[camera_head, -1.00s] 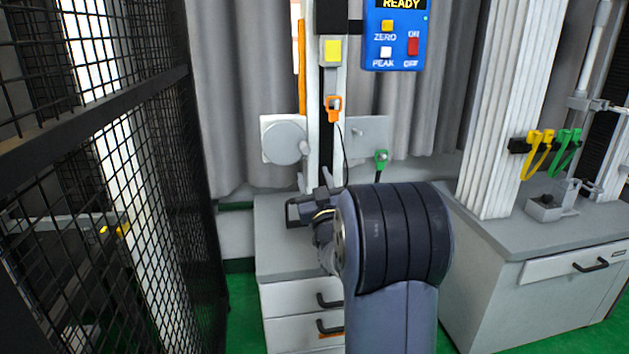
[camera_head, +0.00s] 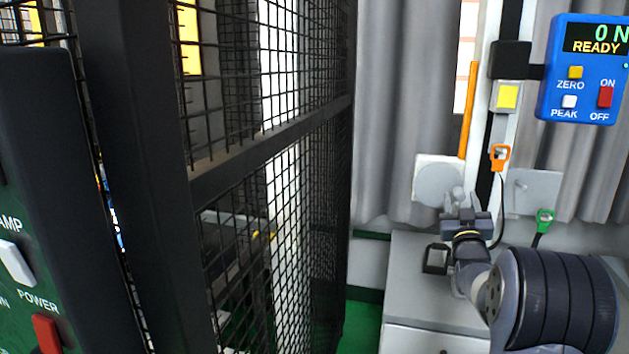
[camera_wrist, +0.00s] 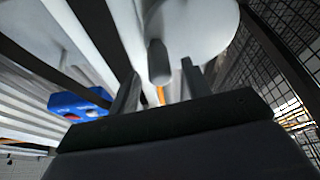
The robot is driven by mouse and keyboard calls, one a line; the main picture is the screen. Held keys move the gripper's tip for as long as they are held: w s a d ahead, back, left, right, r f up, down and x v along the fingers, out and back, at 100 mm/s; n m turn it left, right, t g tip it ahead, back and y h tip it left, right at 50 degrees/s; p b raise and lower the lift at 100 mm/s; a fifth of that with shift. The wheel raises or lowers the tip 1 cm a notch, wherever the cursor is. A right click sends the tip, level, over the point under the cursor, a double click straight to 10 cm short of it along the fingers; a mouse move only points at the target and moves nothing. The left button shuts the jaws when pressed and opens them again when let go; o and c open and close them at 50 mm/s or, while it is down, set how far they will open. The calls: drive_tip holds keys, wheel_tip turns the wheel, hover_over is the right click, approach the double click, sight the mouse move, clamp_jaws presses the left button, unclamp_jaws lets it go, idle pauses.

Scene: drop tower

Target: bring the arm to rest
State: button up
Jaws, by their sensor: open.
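My gripper (camera_head: 459,197) is at the right of the head view, above the grey bench and in front of a round light-grey disc on a white plate (camera_head: 429,163). In the wrist view my gripper (camera_wrist: 160,85) is open, its two fingers apart. A grey rounded peg (camera_wrist: 159,62) shows between and beyond the fingertips. I cannot tell whether anything touches it. My arm reaches in from the lower right of the head view, bent at its dark ribbed joint.
A black mesh cage (camera_head: 270,160) stands close on the left. A green panel (camera_head: 30,290) with switches is at the left edge. A blue readout box (camera_head: 585,68) shows 0 N and READY. Orange (camera_head: 499,156) and green (camera_head: 544,218) clips hang near my gripper. The drawer bench (camera_head: 405,290) is below.

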drive_tip(key=shift+p+x, duration=0.3)
drive_tip(key=shift+x, duration=0.8)
drive_tip(key=shift+m, duration=0.4)
drive_tip(key=shift+f, duration=0.1)
drive_tip(key=shift+s, duration=0.1)
